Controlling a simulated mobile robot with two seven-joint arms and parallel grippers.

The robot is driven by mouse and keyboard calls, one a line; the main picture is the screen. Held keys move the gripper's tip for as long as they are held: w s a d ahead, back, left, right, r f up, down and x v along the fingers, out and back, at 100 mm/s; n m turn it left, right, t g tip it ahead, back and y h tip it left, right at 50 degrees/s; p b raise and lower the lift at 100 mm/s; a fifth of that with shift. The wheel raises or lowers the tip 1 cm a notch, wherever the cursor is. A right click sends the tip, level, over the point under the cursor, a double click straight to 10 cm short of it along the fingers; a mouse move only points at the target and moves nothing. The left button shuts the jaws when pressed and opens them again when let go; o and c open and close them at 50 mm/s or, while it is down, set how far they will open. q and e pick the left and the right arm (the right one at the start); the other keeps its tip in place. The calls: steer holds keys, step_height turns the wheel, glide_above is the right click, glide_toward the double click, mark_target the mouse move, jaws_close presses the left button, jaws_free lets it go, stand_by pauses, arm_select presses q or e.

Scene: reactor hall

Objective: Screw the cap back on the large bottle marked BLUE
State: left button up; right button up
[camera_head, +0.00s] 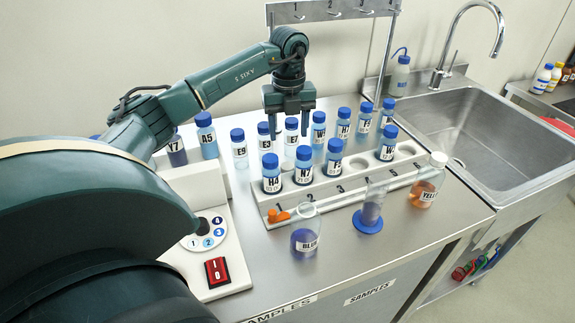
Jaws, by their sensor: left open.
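The large bottle marked BLUE (305,242) stands upright on the steel counter in front of the white rack, its mouth uncapped and purple-blue liquid in its lower part. I cannot clearly identify its cap. A small orange object (279,216) lies beside the bottle, at the rack's front left corner; I cannot tell what it is. A small whitish shape (287,164) shows behind the front vials, partly hidden. My left gripper (289,133) is open and empty, pointing down above the back left vials, behind and apart from the BLUE bottle. My right gripper is not in view.
The white rack (345,198) holds several blue-capped vials. A cylinder on a blue base (368,222) and a white-capped bottle of orange liquid (426,182) stand to the right. A panel with a red switch (217,271) is front left. The sink (480,125) is right.

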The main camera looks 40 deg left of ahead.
arm_select(q)
glide_above(287, 165)
step_height(287, 165, down, 5)
steer(key=shift+w+d+r, duration=0.1)
steer(key=shift+d, duration=0.05)
step_height(287, 165, down, 5)
steer(key=shift+f+p, duration=0.15)
steer(key=shift+p, duration=0.8)
steer(key=shift+c, duration=0.5)
steer(key=c, duration=0.9)
steer(key=shift+c, duration=0.2)
step_height(287, 165, up, 10)
steer(key=b, duration=0.1)
steer(key=shift+b, duration=0.3)
